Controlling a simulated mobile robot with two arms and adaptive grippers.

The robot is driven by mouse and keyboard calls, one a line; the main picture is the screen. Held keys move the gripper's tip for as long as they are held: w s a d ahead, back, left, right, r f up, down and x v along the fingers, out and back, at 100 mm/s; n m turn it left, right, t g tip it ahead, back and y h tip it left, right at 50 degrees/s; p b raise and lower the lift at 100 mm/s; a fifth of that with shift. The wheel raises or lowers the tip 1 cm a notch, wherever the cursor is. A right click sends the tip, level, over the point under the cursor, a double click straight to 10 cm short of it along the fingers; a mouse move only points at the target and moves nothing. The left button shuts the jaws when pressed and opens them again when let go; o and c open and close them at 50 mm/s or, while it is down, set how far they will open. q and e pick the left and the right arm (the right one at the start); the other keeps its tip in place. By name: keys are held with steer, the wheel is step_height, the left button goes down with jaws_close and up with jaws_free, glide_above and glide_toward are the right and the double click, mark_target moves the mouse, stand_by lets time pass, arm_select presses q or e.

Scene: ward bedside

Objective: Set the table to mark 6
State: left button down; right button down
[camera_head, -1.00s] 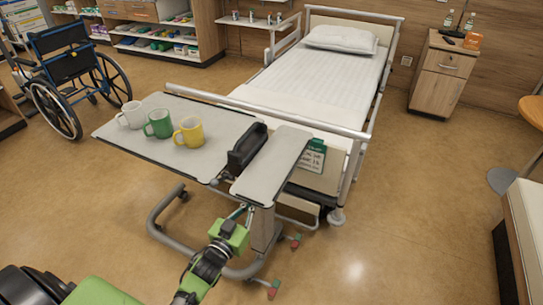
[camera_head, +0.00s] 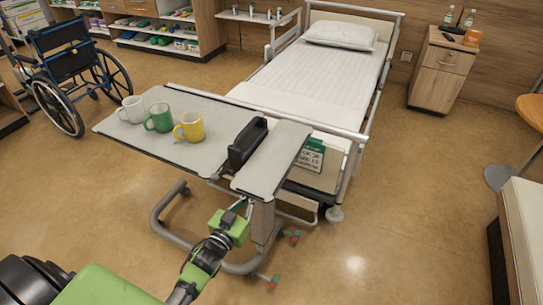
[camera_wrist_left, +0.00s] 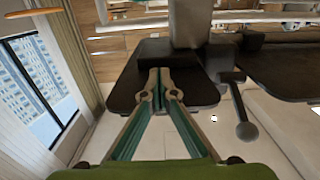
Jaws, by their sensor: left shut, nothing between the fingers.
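The overbed table (camera_head: 110,128) has a grey top in two parts and stands across the near end of the bed. A white mug (camera_head: 131,110), a green mug (camera_head: 159,118) and a yellow mug (camera_head: 189,127) stand on it, with a dark raised piece (camera_head: 247,143) between its two parts. My left gripper (camera_head: 246,207) is shut and empty, just below the near edge of the narrow part. In the left wrist view, the fingertips (camera_wrist_left: 160,76) point at the dark underside (camera_wrist_left: 125,97); a dark lever with a round knob (camera_wrist_left: 246,131) is to their right. No mark 6 is readable. My right gripper is out of view.
The table's column (camera_head: 264,226) and wheeled base (camera_head: 165,232) are beside my left arm. The bed (camera_head: 320,75) lies behind, with a sign card (camera_head: 309,157) at its end. A wheelchair (camera_head: 66,60) stands at the left, a cabinet (camera_head: 440,72) at the right.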

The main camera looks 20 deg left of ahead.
arm_select(q)
steer(key=shift+w+r+p, duration=0.2)
steer(key=shift+r+p, duration=1.4)
steer(key=shift+r, duration=0.8)
step_height(320, 180, up, 14)
steer(key=p, duration=1.3)
steer(key=shift+r, duration=0.15)
steer(key=s+f+p, duration=0.1)
steer(key=s+p, duration=0.2)
steer(key=s, duration=0.6)
steer(key=shift+s+f, duration=0.25)
steer(key=shift+a+f, duration=0.1)
steer(key=shift+f, duration=0.05)
